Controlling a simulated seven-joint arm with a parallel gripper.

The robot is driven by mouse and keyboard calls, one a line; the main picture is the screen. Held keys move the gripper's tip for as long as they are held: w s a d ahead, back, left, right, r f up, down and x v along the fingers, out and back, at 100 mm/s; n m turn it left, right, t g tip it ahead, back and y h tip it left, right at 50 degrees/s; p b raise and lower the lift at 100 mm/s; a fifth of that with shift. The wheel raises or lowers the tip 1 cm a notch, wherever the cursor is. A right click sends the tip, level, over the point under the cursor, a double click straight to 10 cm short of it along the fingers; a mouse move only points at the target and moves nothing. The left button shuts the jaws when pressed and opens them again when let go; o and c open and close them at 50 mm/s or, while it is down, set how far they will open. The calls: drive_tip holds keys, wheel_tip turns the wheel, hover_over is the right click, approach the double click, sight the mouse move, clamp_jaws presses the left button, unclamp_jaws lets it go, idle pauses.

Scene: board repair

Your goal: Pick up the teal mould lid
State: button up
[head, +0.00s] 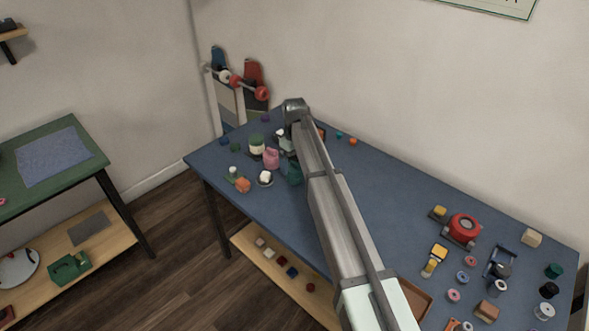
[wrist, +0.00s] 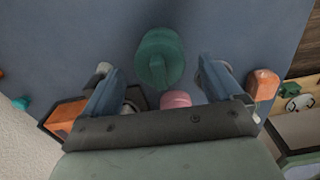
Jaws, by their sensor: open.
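A teal rounded piece, which looks like the mould lid (wrist: 158,58), lies on the blue table in the wrist view, with a narrower part towards me. It sits between and a little beyond the fingers of my gripper (wrist: 153,68), which is open and empty, with clear space on both sides of the lid. In the head view a dark teal piece (head: 294,174), probably the same lid, shows beside my arm, partly hidden by it.
A pink piece (wrist: 176,99) lies close to the gripper's palm. An orange block (wrist: 263,85) is just right of the right finger. An orange-filled tray (wrist: 62,117) lies left.

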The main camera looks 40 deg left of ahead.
sight(294, 163)
drive_tip(key=shift+f, duration=0.65)
drive_tip(key=c, duration=1.2)
wheel_tip(294, 163, up, 9)
drive_tip(key=shift+r, duration=0.1)
drive_tip(key=shift+s+f, duration=0.1)
drive_tip(key=shift+f, duration=1.15)
